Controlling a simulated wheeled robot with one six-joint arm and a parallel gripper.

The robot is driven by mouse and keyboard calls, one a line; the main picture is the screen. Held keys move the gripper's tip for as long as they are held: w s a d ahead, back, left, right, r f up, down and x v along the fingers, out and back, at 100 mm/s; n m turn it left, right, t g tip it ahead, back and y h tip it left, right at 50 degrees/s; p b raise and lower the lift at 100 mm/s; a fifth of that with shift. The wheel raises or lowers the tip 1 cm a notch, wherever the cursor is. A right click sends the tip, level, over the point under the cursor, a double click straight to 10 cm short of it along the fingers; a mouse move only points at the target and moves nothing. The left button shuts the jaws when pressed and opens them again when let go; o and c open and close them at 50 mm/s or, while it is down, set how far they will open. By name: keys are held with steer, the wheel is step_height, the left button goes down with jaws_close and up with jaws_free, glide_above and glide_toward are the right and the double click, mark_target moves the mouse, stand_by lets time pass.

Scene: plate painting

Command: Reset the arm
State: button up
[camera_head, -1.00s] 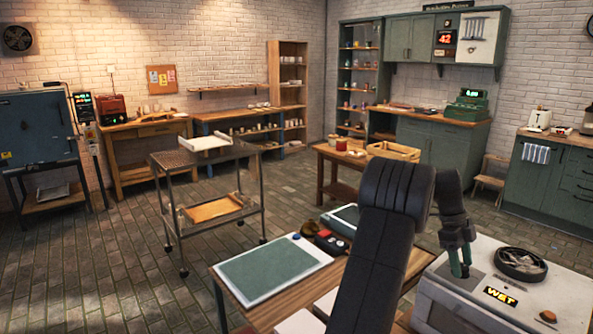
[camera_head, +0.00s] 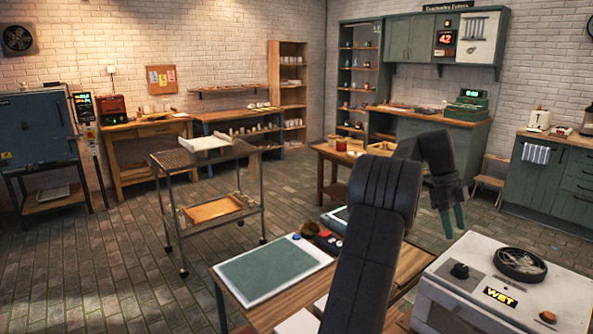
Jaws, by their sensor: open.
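My gripper (camera_head: 453,222) is at the end of my dark arm, right of the picture's middle. Its two green fingers point down, and they stand apart with nothing visible between them. It hangs in the air beyond the left back corner of the white machine (camera_head: 470,293) with the "WET" label, clear of the machine's top. A black knob (camera_head: 460,271) on the machine shows in full. My arm hides part of the wooden table behind it.
A wooden table (camera_head: 258,317) with a green mat (camera_head: 270,268) stands left of my arm. A metal trolley (camera_head: 172,160) stands farther left. A wooden table (camera_head: 325,152) and green cabinets (camera_head: 440,150) are at the back. The brick floor between is free.

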mark_target(462, 266)
steer(key=x, duration=1)
steer(key=shift+f, duration=0.15)
steer(key=shift+s+f, duration=0.1)
steer(key=shift+f, duration=0.3)
steer(key=n+b, duration=0.1)
steer(key=n, duration=0.1)
steer(key=n+t+h+b, duration=0.1)
steer(key=n, duration=0.1)
steer(key=shift+r+n+t, duration=0.1)
steer(key=shift+n+t, duration=0.2)
steer(key=shift+n, duration=0.1)
steer(key=n+t, duration=0.1)
steer(key=n, duration=0.1)
steer(key=n+b, duration=0.1)
steer(key=n, duration=0.1)
steer(key=shift+s+n+t+h, duration=0.15)
steer(key=shift+n+t+h, duration=0.15)
steer(key=shift+n+t, duration=0.1)
steer(key=n+t, duration=0.1)
steer(key=n, duration=0.3)
steer(key=shift+r+n+t, duration=0.1)
steer(key=shift+n+t, duration=0.2)
steer(key=shift+t, duration=0.1)
steer(key=shift+s+n+t+y+p, duration=0.1)
steer(key=shift+n+t+y+p, duration=0.3)
steer(key=shift+n, duration=0.85)
steer(key=shift+n+t+y+p, duration=0.15)
steer(key=shift+n+t+y, duration=0.25)
steer(key=shift+n, duration=0.85)
